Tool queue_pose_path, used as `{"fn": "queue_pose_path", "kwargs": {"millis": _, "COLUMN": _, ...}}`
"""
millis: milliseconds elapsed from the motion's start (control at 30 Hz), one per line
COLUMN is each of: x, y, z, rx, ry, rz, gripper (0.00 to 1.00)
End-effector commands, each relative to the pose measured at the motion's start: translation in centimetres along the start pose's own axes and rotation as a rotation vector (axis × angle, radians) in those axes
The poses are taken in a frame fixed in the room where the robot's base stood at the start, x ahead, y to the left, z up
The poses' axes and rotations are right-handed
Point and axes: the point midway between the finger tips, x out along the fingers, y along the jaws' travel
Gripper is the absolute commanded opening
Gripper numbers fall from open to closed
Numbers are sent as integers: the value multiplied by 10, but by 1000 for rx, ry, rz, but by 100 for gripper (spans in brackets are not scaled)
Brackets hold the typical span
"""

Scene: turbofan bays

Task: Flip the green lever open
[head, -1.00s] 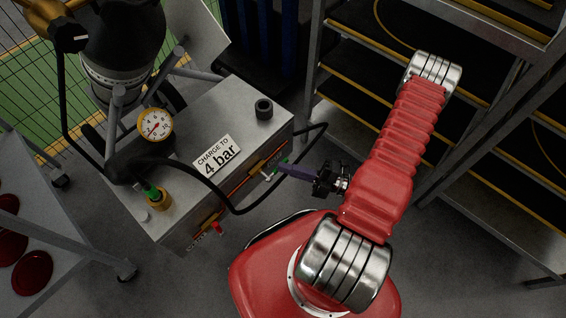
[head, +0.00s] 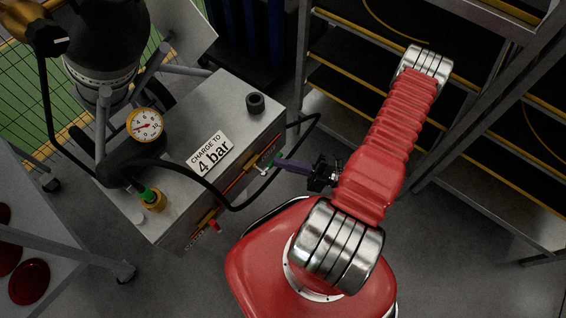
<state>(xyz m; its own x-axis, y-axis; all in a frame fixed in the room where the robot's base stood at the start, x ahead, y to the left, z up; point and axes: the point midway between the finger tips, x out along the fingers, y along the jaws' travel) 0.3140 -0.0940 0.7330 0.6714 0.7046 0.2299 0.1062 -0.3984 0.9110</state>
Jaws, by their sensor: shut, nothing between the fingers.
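My gripper (head: 279,162) is shut and empty. Its purple fingers reach left to the lever, and their tips overlap it in the picture. I cannot tell whether they touch it. The fingers hide part of the lever, so its exact angle is unclear. A round gauge (head: 145,125) on the box top has a red needle pointing left. The label (head: 210,153) reads "CHARGE TO 4 bar".
A red lever (head: 214,226) is lower on the same face. A black hose (head: 237,208) loops in front of the box, near my fingers. A green-topped brass fitting (head: 152,199) stands on the box. Shelving (head: 335,103) is behind my arm; a trolley (head: 60,240) stands left.

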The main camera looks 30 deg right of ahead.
Motion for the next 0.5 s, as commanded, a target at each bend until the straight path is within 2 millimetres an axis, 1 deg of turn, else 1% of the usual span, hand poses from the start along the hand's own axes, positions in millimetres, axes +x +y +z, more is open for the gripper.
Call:
{"fn": "queue_pose_path", "kwargs": {"millis": 33, "x": -3, "y": -10, "z": 8, "rx": -7, "ry": -17, "rz": -34, "gripper": 0}}
{"fn": "queue_pose_path", "kwargs": {"millis": 167, "x": -2, "y": -8, "z": 7, "rx": -8, "ry": -17, "rz": -33, "gripper": 0}}
{"fn": "queue_pose_path", "kwargs": {"millis": 267, "x": -2, "y": -3, "z": 5, "rx": -8, "ry": -16, "rz": -31, "gripper": 0}}
{"fn": "queue_pose_path", "kwargs": {"millis": 500, "x": 2, "y": 19, "z": -6, "rx": -6, "ry": -6, "rz": -15, "gripper": 0}}
